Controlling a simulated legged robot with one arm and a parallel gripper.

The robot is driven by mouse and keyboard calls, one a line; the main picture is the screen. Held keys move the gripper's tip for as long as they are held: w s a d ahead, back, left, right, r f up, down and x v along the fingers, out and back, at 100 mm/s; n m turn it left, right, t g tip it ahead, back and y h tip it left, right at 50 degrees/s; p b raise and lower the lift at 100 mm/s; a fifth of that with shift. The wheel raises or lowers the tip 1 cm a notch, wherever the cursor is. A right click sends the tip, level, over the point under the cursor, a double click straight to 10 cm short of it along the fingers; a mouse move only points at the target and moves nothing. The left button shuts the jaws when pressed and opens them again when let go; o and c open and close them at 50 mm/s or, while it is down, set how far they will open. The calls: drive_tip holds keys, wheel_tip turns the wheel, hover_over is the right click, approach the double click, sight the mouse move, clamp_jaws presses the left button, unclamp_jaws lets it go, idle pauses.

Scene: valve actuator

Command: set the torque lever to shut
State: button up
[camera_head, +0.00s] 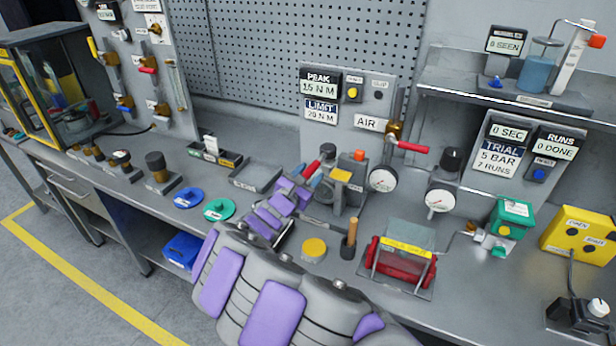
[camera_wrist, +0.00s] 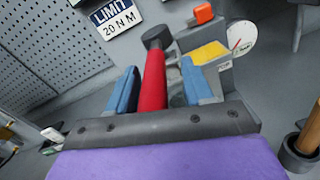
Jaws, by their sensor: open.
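The torque lever, with a red grip (camera_head: 311,170) and a dark round end (camera_head: 328,151), stands beside the grey fixture (camera_head: 343,188) under the torque panel. In the wrist view the red grip (camera_wrist: 153,82) lies between the two blue fingers of my gripper (camera_wrist: 155,88), pointing away towards its dark end (camera_wrist: 157,38). My gripper (camera_head: 302,180) is open around the red grip, with a finger on each side. A gap shows at the right finger; contact at the left finger cannot be told. The lower end of the lever is hidden by my gripper.
The torque panel (camera_head: 320,95) reads peak 15 N m, limit 20 N m. An air valve with a red handle (camera_head: 412,147) and a gauge (camera_head: 382,179) stand to the right. A wooden-handled tool (camera_head: 351,232), a yellow disc (camera_head: 314,248) and a red roller unit (camera_head: 400,262) are close by.

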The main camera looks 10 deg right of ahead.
drive_tip(key=shift+a, duration=0.75)
drive_tip(key=c, duration=0.5)
drive_tip(key=shift+s+d, duration=0.1)
drive_tip(key=shift+d, duration=0.25)
drive_tip(key=c, duration=0.4)
clamp_jaws()
drive_tip(key=shift+a, duration=0.1)
